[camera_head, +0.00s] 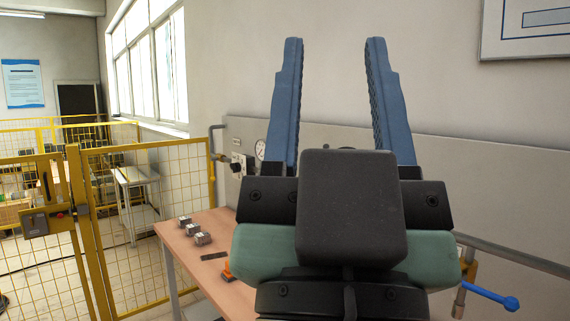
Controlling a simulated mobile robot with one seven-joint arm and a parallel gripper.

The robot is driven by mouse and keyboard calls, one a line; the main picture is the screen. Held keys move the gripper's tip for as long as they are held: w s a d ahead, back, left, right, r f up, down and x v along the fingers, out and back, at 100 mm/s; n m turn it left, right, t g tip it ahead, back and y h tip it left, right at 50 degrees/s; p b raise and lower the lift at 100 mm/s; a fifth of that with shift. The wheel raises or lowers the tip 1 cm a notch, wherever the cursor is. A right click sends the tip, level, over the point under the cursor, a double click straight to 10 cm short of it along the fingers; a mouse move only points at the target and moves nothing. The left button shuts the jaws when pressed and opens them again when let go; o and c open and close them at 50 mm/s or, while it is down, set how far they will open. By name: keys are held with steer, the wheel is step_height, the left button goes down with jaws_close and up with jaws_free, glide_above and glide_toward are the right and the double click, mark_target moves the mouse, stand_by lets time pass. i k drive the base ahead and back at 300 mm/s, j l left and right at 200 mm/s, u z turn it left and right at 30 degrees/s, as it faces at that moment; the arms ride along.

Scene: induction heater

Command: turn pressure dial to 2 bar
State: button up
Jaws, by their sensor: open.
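My gripper (335,105) fills the middle of the head view, its two blue fingers pointing up and spread wide apart with only bare wall between them. A round white gauge (260,150) shows on the grey wall panel, left of my left finger and partly hidden by it. Beside it, a pale fitting with a dark knob (237,168) sticks out from the panel. I cannot tell whether this knob is the pressure dial, and the gauge reading is too small to make out. My gripper touches none of these. My gripper body hides part of the panel behind it.
A wooden table (185,238) stands below the panel, with several small metal blocks (198,238) and an orange object (227,270). A yellow mesh fence (150,190) stands at left. A blue-handled lever (490,295) and a grey rail (520,262) are at lower right.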

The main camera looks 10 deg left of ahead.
mark_target(235, 167)
steer(key=i+j+z, duration=0.15)
steer(key=i+j, duration=1.2)
steer(key=i+j+z, duration=0.1)
steer(key=i+j, duration=1.4)
